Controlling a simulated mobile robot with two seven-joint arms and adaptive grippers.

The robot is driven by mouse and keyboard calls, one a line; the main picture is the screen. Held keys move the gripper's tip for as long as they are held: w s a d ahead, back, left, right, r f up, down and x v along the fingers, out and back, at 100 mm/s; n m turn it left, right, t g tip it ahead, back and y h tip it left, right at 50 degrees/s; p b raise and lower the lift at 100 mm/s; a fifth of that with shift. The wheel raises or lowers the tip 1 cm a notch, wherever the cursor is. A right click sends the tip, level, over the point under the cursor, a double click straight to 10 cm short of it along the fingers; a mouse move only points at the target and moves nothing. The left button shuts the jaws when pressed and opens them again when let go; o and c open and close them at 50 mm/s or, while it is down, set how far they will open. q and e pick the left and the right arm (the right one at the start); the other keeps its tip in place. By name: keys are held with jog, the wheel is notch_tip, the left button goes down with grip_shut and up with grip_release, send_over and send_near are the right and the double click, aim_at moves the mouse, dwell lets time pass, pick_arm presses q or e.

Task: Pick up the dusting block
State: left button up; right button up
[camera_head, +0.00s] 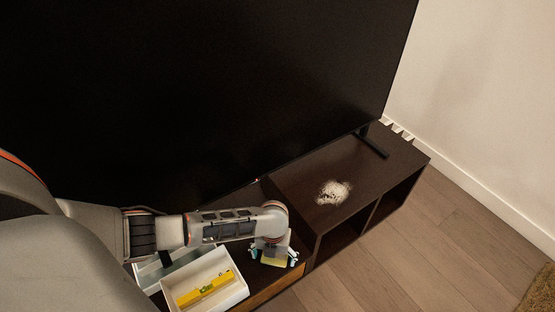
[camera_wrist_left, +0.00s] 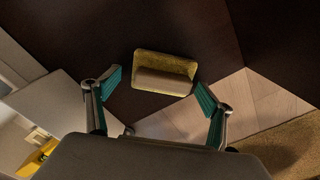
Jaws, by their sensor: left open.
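The dusting block, a yellow piece with a tan raised part, shows in the left wrist view (camera_wrist_left: 163,73). It lies on the dark cabinet top between and just beyond my open left fingers. In the head view only a yellowish part of the block (camera_head: 272,263) shows under my left gripper (camera_head: 273,256). In the left wrist view my left gripper (camera_wrist_left: 158,85) has its two teal-padded fingers spread, one on either side of the block. My right gripper is not in view.
A white box (camera_head: 242,291) holding a yellow tool (camera_head: 205,289) stands left of my gripper. A white patch of powder or fluff (camera_head: 333,192) lies on the dark cabinet (camera_head: 290,178). A large black screen (camera_head: 220,90) rises behind. Wooden floor (camera_head: 440,230) lies in front.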

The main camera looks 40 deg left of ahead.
pick_arm(q)
jog(key=shift+w+r, duration=0.2)
jog(key=shift+r, duration=0.05)
jog(key=c, duration=1.2)
jog(key=shift+c, duration=0.5)
jog(key=shift+r, duration=0.35)
jog(key=r, duration=0.1)
jog(key=r+p, duration=0.1)
jog(key=r, duration=0.1)
jog(key=r+p, duration=0.1)
jog(key=shift+w+r, duration=0.15)
jog(key=shift+w, duration=0.25)
notch_tip(320, 180, up, 2)
jog(key=shift+w+r+p, duration=0.1)
jog(key=shift+r+p, duration=0.05)
jog(key=shift+p, duration=0.55)
notch_tip(320, 180, up, 13)
jog(key=s+p, duration=0.1)
jog(key=p, duration=0.4)
jog(key=shift+p, duration=0.3)
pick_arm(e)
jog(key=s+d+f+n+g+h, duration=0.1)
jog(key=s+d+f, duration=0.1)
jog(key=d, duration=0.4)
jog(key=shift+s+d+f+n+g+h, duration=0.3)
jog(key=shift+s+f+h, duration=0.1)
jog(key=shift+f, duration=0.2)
pick_arm(q)
jog(key=shift+s+f, duration=0.1)
jog(key=shift+f, duration=0.1)
